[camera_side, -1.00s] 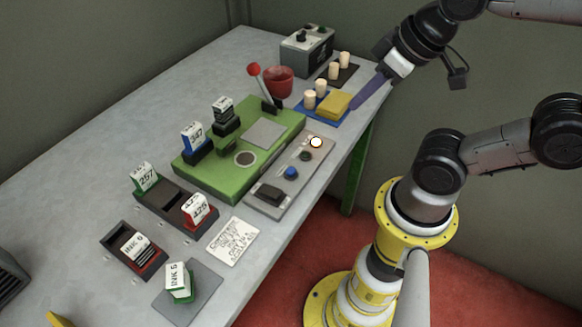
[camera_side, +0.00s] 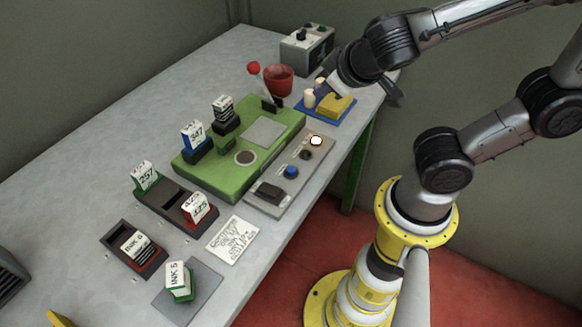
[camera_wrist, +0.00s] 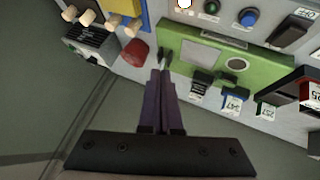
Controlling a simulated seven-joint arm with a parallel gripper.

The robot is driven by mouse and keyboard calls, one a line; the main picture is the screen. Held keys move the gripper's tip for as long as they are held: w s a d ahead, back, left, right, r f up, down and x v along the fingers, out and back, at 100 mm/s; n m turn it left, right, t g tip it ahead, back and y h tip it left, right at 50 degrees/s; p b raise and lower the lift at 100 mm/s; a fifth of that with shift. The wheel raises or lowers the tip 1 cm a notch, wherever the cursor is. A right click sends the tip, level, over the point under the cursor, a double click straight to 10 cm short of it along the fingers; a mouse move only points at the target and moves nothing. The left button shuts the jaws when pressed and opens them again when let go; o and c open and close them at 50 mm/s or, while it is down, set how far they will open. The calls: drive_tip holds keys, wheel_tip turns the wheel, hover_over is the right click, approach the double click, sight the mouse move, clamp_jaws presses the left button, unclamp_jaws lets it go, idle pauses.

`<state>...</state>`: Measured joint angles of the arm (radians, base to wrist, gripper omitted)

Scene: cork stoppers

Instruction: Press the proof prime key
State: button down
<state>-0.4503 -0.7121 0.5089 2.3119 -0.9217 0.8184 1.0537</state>
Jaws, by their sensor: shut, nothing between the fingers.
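A grey key strip (camera_side: 268,205) lies along the front of the green press (camera_side: 188,172). It carries a white round key (camera_side: 316,141), a dark green key (camera_side: 306,154), a blue key (camera_side: 291,172) and a black rocker (camera_side: 270,192). I cannot read which is proof prime. My gripper (camera_wrist: 163,64) is shut and empty, its purple fingers together. It is above the table's far end, apart from the keys; the side view mostly hides its fingers.
Cork stoppers (camera_side: 310,98) and a yellow block (camera_side: 336,105) are on a blue mat. A grey box (camera_side: 305,50) stands at the back.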

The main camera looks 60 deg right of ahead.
sight(291, 171)
drive_tip(key=a+f+n+t+y, duration=0.1)
drive_tip(key=a+f+n, duration=0.2)
drive_tip(key=a+n, duration=0.2)
drive_tip(key=w+a, duration=0.1)
drive_tip(key=a, duration=0.2)
drive_tip(key=shift+a+f+n+t+y, duration=0.25)
drive_tip(key=shift+f+n+t+y, duration=0.05)
drive_tip(key=shift+f+y, duration=0.1)
drive_tip(key=shift+f, duration=4.4)
drive_tip(key=shift+f, duration=0.4)
